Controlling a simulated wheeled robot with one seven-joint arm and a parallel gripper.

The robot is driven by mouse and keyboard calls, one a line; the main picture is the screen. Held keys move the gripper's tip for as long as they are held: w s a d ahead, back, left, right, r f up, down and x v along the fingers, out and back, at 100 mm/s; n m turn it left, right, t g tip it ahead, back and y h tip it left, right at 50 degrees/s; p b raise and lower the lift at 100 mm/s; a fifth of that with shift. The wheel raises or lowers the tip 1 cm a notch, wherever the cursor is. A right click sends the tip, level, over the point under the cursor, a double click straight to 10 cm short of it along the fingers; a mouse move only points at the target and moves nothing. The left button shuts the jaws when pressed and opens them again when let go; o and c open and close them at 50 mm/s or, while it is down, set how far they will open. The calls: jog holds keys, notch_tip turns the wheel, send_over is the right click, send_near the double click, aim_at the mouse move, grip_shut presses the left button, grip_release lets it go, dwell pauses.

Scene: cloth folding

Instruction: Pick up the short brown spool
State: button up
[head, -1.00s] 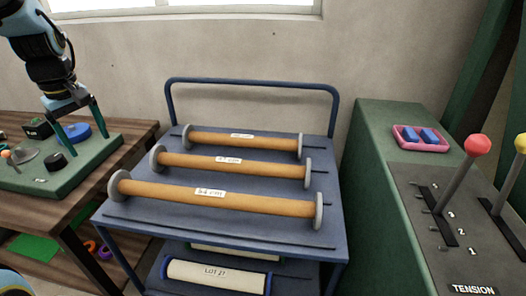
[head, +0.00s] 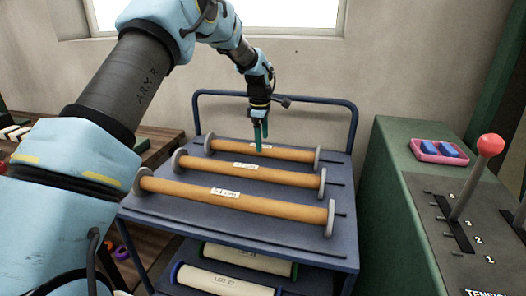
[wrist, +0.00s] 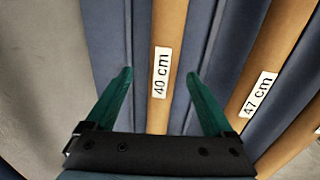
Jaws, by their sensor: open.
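Three brown spools with grey end discs lie in rows on the blue cart's top shelf. The short brown spool (head: 290,154) is the back one; in the wrist view (wrist: 168,30) its label reads 40 cm. In the wrist view my gripper (wrist: 158,78) is open, with one green finger on each side of the spool. The head view does not settle whether the fingertips reach below its top. The middle spool (head: 290,175) is labelled 47 cm in the wrist view (wrist: 268,65).
The longest spool (head: 280,208), marked 54 cm, lies at the front of the cart (head: 345,190). The cart's rear rail (head: 300,97) stands behind the gripper. A lever panel (head: 460,225) and pink tray (head: 438,151) are at right. White rolls (head: 225,282) lie below.

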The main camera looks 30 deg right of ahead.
jog(key=shift+w+f+p, duration=0.2)
jog(key=shift+f+p, duration=0.9)
jog(key=shift+f, duration=1.8)
grip_shut()
